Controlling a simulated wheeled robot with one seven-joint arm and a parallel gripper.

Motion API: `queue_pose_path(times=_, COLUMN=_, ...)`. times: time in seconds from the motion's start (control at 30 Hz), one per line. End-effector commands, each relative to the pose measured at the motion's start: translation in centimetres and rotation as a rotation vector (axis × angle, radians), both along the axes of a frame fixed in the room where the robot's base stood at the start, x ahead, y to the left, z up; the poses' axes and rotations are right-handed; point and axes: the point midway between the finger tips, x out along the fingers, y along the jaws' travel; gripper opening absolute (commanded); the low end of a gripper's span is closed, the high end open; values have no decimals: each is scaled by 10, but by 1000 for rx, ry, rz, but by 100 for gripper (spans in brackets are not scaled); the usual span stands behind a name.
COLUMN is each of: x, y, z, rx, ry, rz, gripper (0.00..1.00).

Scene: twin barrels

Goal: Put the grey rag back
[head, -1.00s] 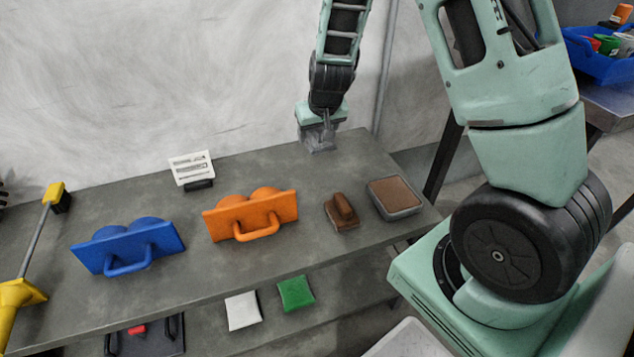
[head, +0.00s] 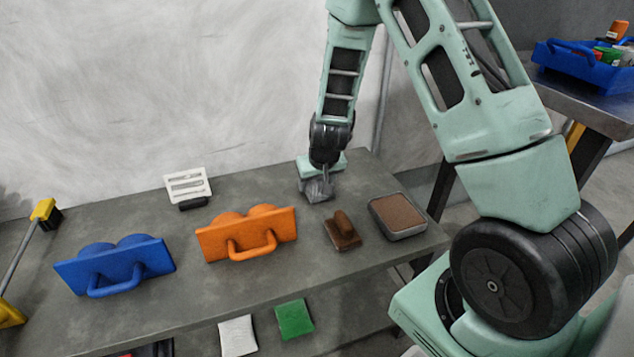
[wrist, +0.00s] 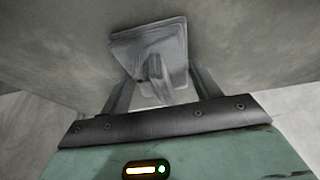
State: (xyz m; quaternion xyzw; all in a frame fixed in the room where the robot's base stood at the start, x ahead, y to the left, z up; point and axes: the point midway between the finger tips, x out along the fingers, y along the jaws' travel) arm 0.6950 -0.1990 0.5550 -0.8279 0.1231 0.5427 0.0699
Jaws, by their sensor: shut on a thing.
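The grey rag (head: 318,191) is a folded grey pad at the far right part of the bench, behind the brown block. My gripper (head: 325,174) points down and is shut on the rag's raised middle. The wrist view shows the rag (wrist: 149,42) between the fingers (wrist: 158,85), its flat square part beyond the fingertips, close to the grey bench surface. I cannot tell whether the rag touches the bench.
The grey bench (head: 200,290) holds a blue twin-barrel piece (head: 115,265), an orange one (head: 247,236), a brown handled block (head: 341,231), a brown-filled tray (head: 397,217) and a white sign (head: 187,186). White (head: 238,336) and green (head: 294,319) cloths lie on the shelf below.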

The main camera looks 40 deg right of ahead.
Motion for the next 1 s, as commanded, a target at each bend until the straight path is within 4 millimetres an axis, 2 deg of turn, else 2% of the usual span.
queue_pose_path(times=0.13, x=0, y=0, z=-3, rx=0, ry=1, rz=0, gripper=38)
queue_pose_path(times=0.17, x=0, y=0, z=-3, rx=0, ry=1, rz=0, gripper=66)
queue_pose_path(times=0.23, x=0, y=0, z=-3, rx=0, ry=1, rz=0, gripper=85)
queue_pose_path(times=0.67, x=0, y=1, z=1, rx=1, ry=1, rz=3, gripper=85)
queue_pose_path(times=0.77, x=-4, y=2, z=11, rx=0, ry=1, rz=2, gripper=85)
queue_pose_path(times=1.0, x=-22, y=8, z=58, rx=0, ry=-1, rz=2, gripper=85)
